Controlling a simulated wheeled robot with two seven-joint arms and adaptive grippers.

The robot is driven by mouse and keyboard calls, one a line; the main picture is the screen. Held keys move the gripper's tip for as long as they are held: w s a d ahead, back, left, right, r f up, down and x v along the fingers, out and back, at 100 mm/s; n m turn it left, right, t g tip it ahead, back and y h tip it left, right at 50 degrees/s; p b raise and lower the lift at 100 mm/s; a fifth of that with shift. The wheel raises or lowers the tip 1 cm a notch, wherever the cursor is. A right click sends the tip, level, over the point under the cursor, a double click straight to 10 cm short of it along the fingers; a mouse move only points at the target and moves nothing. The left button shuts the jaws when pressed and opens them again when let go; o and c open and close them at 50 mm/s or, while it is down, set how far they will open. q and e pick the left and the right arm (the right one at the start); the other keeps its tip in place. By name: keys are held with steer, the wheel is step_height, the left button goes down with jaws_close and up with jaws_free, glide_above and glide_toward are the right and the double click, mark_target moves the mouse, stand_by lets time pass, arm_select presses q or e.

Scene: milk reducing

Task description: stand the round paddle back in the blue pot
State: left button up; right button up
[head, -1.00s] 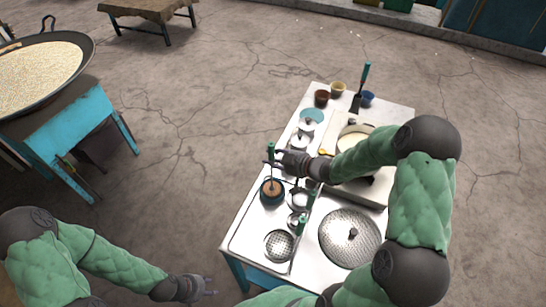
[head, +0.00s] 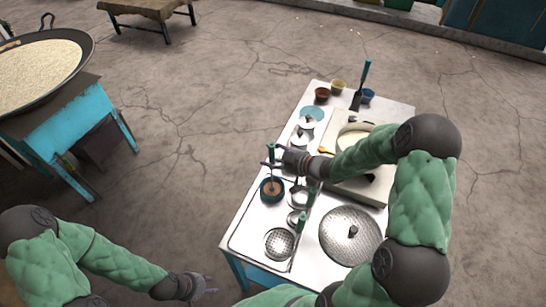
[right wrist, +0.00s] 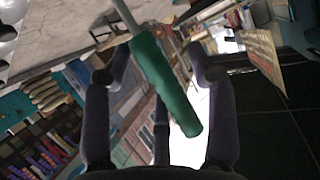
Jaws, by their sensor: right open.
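The round paddle's green handle (head: 271,151) stands up with its thin rod going down into the blue pot (head: 263,194) on the left part of the table. The paddle's round end is at the pot, but I cannot tell it clearly from the brown surface inside. My right gripper (head: 272,160) is at the handle, above the pot. In the right wrist view the green handle (right wrist: 165,85) lies between the two spread fingers (right wrist: 157,74), with gaps on both sides. My left gripper (head: 211,285) is open and empty, off the table's front left.
A perforated lid (head: 350,236) and a perforated disc (head: 279,244) lie at the front. Small cups (head: 338,87) and a spatula (head: 357,98) are at the back. A wide pan (head: 40,70) stands far left.

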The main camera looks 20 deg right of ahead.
mark_target(273, 145)
step_height(273, 145, up, 10)
steer(key=shift+f, duration=0.15)
stand_by(0.6)
steer(key=p+v, duration=0.6)
steer(key=v, duration=0.3)
stand_by(0.4)
stand_by(0.3)
